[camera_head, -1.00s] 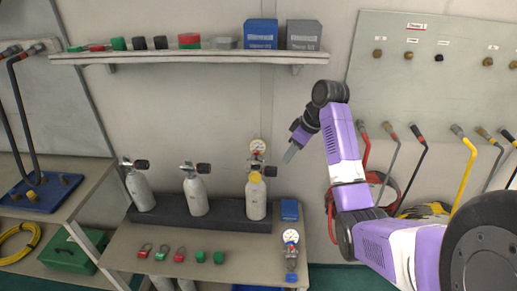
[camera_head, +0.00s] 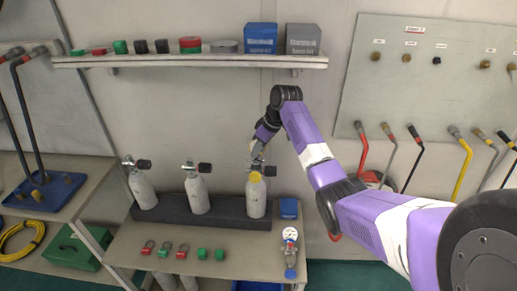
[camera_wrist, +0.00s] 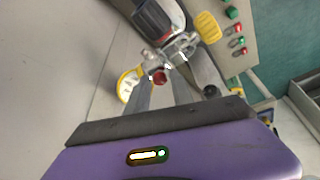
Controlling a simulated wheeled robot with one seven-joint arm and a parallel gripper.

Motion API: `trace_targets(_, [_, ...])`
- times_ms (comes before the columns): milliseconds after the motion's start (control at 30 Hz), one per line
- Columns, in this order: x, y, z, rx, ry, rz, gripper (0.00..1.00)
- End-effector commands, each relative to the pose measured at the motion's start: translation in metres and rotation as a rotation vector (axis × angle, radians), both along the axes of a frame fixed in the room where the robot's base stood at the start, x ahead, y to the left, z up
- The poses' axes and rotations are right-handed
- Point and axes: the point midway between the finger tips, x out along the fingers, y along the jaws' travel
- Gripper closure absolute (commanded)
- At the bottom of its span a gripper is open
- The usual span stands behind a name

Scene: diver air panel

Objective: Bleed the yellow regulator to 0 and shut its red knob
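The yellow regulator sits on the right-hand grey cylinder (camera_head: 256,200); a yellow round part (camera_head: 255,176) shows below my gripper (camera_head: 258,152). In the wrist view, the metal regulator body (camera_wrist: 172,50) has a yellow-rimmed gauge (camera_wrist: 129,84) at left and a yellow handwheel (camera_wrist: 208,27) at right. The small red knob (camera_wrist: 159,77) lies near the ends of my grey fingers, which stand apart with a gap between them. I cannot tell whether they touch the knob. The gauge face is seen at a slant and its needle is unreadable. My gripper hides much of the regulator in the head view.
Other cylinders (camera_head: 143,190) (camera_head: 199,195) stand to the left in a dark rack. A second gauge assembly (camera_head: 290,248) is at the bench's right end. Red and green items (camera_head: 181,252) lie in front. A shelf (camera_head: 190,61) runs above; black valve handle (camera_wrist: 151,18) is close by.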

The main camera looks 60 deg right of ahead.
Motion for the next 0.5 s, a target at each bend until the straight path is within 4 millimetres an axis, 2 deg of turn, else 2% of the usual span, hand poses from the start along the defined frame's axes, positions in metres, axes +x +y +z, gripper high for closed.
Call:
trace_targets(167, [0.0,0.0001,-0.0003,0.0,0.0,0.0,0.72])
trace_targets(200, [0.0,0.0001,-0.0003,0.0,0.0,0.0,0.74])
trace_targets(333, [0.0,0.0001,-0.0001,0.0,0.0,0.0,0.99])
trace_targets(500, [-0.0001,0.0001,0.0,0.0,0.0,0.0,1.0])
